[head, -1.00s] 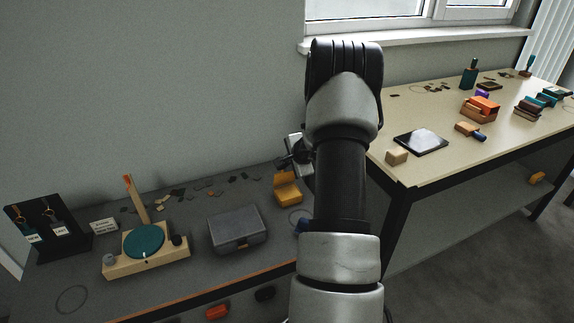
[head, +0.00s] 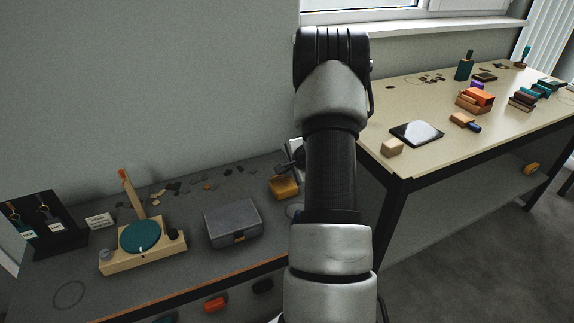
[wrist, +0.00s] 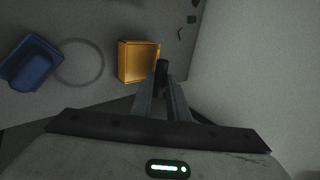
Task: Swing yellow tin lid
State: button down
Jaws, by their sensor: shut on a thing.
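The yellow tin (head: 284,188) stands on the dark bench just left of my arm in the head view. In the wrist view the tin (wrist: 136,62) shows from above as a yellow box, with its inside visible. My gripper (wrist: 162,70) is at the tin's right edge in the wrist view, shut on the lid's edge. The fingers hide most of the lid, so its exact angle cannot be told. In the head view my arm partly hides the gripper.
A grey case (head: 233,222) and a wooden base with a teal disc (head: 140,236) stand left of the tin. In the wrist view a blue object (wrist: 32,62) and a dark ring (wrist: 78,62) lie beside it. A pale table (head: 450,105) stands to the right.

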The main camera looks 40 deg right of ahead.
jog(key=shift+s+a+f, duration=0.15)
jog(key=shift+s+f, duration=0.15)
jog(key=shift+f, duration=0.05)
jog(key=shift+s+a+f, duration=0.25)
jog(key=shift+s+f, duration=0.5)
jog(key=shift+f, duration=0.15)
jog(key=c, duration=1.6)
grip_release()
jog(key=shift+c, duration=0.2)
jog(key=shift+d, duration=0.1)
jog(key=p+v, duration=0.3)
jog(key=v, duration=1.4)
jog(key=shift+s+r, duration=0.15)
jog(key=shift+r, duration=0.05)
